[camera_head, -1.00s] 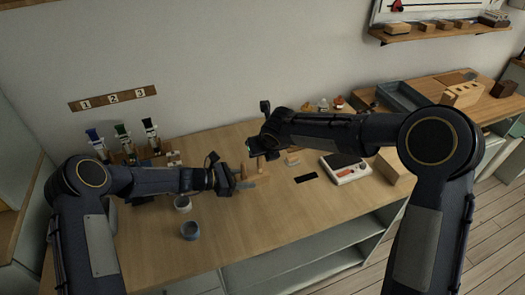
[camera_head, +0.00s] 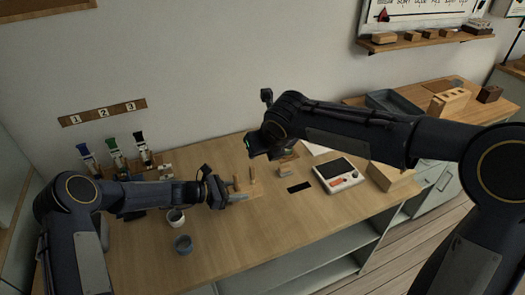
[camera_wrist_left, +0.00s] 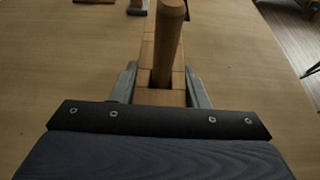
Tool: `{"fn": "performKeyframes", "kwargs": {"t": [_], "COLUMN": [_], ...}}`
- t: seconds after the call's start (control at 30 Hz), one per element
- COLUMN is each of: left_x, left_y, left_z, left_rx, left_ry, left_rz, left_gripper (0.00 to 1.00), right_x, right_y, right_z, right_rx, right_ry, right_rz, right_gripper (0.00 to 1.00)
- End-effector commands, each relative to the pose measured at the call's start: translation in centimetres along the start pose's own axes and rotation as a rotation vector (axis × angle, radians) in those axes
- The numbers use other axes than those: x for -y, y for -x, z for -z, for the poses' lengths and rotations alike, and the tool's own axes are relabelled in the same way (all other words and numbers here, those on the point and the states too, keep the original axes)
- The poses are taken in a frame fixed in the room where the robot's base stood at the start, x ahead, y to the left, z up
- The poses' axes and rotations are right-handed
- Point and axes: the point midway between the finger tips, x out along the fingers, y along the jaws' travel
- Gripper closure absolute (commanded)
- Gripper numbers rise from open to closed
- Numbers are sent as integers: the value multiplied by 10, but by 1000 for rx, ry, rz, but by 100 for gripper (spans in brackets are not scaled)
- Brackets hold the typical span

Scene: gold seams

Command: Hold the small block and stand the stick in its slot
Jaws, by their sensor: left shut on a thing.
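My left gripper (camera_head: 232,198) is shut on the small wooden block (camera_wrist_left: 158,97), with one grey finger on each side of it, low over the table. In the left wrist view a round wooden stick (camera_wrist_left: 168,42) rises from a dark opening in the block and looks close to upright. I cannot tell how deep it sits. In the head view two short wooden uprights show by the left fingers, one at the block and a stick (camera_head: 252,174) just right of it. My right gripper (camera_head: 262,150) hangs above and right of them; its fingers are too dark to read.
A black strip (camera_head: 299,187), a white device (camera_head: 340,174) and a wooden box (camera_head: 390,176) lie to the right. The front middle of the table (camera_head: 255,235) is clear.

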Motion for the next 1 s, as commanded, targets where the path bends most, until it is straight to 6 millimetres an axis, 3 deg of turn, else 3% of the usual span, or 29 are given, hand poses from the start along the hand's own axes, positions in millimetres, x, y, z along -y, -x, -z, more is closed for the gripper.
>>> {"fn": "performKeyframes", "kwargs": {"t": [0.17,0.2,0.37,0.73,1.0], "left_x": [0,0,0,-1,-2], "left_y": [0,0,0,8,59], "left_z": [0,0,0,0,0], "left_rx": [1,1,0,0,-1], "left_ry": [0,0,0,-1,0], "left_rz": [0,0,0,-2,-5], "left_gripper": [87,54,34,34,34], "right_x": [0,0,0,0,0], "right_y": [0,0,0,0,0], "right_z": [0,0,0,0,0], "right_rx": [0,0,0,0,0], "right_ry": [0,0,0,0,0], "right_rz": [0,0,0,0,0], "right_gripper": [60,60,60,60,60]}}
